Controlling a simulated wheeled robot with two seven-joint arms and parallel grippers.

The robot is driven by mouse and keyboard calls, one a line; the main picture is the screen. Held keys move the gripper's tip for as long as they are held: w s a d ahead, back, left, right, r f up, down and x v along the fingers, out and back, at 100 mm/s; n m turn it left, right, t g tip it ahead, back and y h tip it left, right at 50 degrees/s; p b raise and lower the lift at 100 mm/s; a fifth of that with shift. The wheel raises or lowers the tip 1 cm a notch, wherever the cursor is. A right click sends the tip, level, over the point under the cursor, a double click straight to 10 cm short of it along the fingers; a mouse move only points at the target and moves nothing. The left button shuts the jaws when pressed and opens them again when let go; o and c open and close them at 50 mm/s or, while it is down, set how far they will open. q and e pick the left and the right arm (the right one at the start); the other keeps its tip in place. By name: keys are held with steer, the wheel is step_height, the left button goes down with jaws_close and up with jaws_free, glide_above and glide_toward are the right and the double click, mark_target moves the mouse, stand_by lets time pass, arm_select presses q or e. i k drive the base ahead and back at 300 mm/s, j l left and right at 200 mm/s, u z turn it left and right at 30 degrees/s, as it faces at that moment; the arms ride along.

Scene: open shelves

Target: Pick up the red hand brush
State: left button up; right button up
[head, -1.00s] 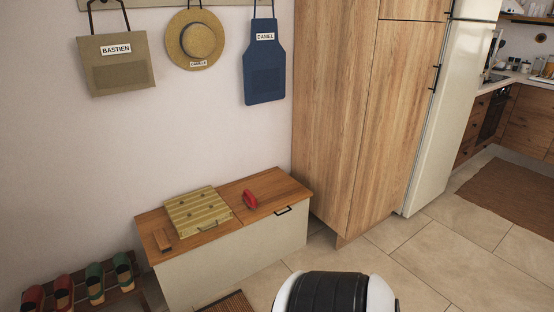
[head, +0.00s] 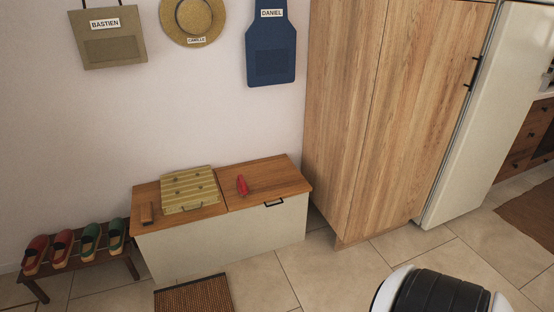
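The red hand brush (head: 242,185) lies on the wooden top of a low storage bench (head: 225,246), right of the middle of that top. Nothing covers it. Neither of my grippers is in the head view. A rounded black and white part of my own body shows at the lower right edge.
A shoe rack (head: 88,261) with several slippers stands left. A brown mat (head: 193,295) lies in front. A tall wooden cabinet (head: 365,120) stands right.

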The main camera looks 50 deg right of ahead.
mark_target(244, 189)
steer(key=l+z, duration=0.2)
steer(key=l, duration=0.75)
steer(key=l+z, duration=0.2)
steer(key=l, duration=0.7)
steer(key=i+l+z, duration=0.15)
steer(key=i+l, duration=0.25)
steer(key=i+l+z, duration=0.15)
steer(key=i+l, duration=0.15)
steer(key=i, duration=0.2)
steer(key=i+j+z, duration=0.1)
steer(key=i+j, duration=0.3)
steer(key=i, duration=0.2)
steer(key=i+j+z, duration=0.1)
steer(key=i+j, duration=0.35)
steer(key=i, duration=0.15)
